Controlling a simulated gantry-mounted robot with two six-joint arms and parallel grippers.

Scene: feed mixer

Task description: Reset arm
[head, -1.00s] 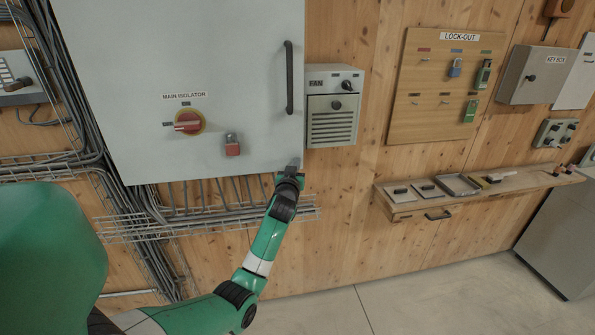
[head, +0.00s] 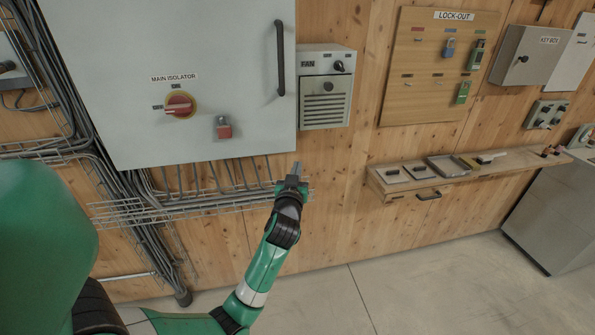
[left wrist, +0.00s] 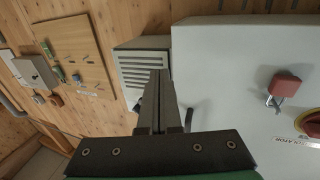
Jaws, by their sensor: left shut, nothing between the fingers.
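My left gripper (head: 295,169) is shut and empty. In the head view it points up, just below the lower right corner of the grey cabinet (head: 240,120) and below the fan box (head: 325,90). In the left wrist view my left gripper's fingers (left wrist: 160,85) are together, in front of the fan box (left wrist: 140,75) and beside the cabinet (left wrist: 230,60). The cabinet carries the red main isolator switch (head: 180,104) and a red padlock (head: 223,129), which also shows in the left wrist view (left wrist: 285,84). My right gripper is not in view.
A wooden shelf (head: 470,177) with small items juts from the wall at the right. The lock-out board (head: 425,85) and key box (head: 527,58) hang above it. Wire cable trays (head: 130,208) run below the cabinet. The wall between gripper and shelf is clear.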

